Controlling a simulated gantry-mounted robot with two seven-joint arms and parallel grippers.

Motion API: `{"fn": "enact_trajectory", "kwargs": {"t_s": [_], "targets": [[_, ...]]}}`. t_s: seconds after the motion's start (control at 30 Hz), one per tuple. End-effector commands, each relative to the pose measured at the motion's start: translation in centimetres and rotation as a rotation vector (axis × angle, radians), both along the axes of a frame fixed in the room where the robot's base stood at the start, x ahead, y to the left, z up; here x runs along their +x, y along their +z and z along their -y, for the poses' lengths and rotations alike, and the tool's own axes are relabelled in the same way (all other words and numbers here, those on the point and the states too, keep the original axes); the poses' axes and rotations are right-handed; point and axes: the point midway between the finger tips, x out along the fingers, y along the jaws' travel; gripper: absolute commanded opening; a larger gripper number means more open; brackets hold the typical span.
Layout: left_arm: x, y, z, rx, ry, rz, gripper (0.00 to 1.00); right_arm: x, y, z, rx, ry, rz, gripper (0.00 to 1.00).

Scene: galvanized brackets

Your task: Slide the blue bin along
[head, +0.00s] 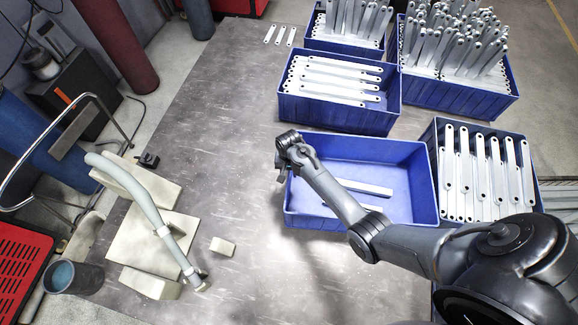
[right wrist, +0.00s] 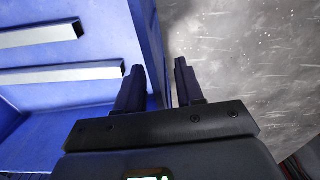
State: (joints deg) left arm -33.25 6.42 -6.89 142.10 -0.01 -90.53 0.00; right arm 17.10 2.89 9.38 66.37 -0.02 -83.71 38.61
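The blue bin (head: 405,166) in the middle of the table is low and open, with two light metal brackets (head: 362,187) lying in it. My right gripper (head: 281,172) is at the bin's left wall. In the right wrist view, my right gripper (right wrist: 159,82) is open, its two fingers apart. The blue bin wall (right wrist: 148,45) runs down into the gap between the fingers, and I cannot tell whether either finger touches it. Part of the bin is hidden behind my right arm in the head view. My left gripper is in neither view.
Blue bins full of brackets stand behind (head: 330,118) and to the right (head: 437,140) of this bin, close to it. Pale blocks (head: 150,245) with a grey hose tool (head: 160,222) and a small block (head: 222,246) lie to the left. The grey tabletop (head: 235,150) between is clear.

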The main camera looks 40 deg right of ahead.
Motion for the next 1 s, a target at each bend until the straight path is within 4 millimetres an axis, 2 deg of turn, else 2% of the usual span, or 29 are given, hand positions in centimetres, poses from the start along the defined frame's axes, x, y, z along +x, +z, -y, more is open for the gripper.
{"fn": "enact_trajectory", "kwargs": {"t_s": [0.2, 0.57, 0.8, 1.0], "targets": [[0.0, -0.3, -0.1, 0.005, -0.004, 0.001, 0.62, 0.0, -1.4, 0.0, 0.0, 0.0, 0.0, 0.37], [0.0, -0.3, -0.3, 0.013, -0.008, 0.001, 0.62, 0.0, -1.6, 0.0, 0.0, -0.001, 0.0, 0.37], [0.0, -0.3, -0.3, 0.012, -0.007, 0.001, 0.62, 0.0, -1.6, 0.0, 0.0, -0.001, 0.0, 0.0], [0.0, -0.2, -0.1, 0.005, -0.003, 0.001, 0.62, 0.0, -1.6, 0.0, 0.0, -0.001, 0.0, 0.0]]}}
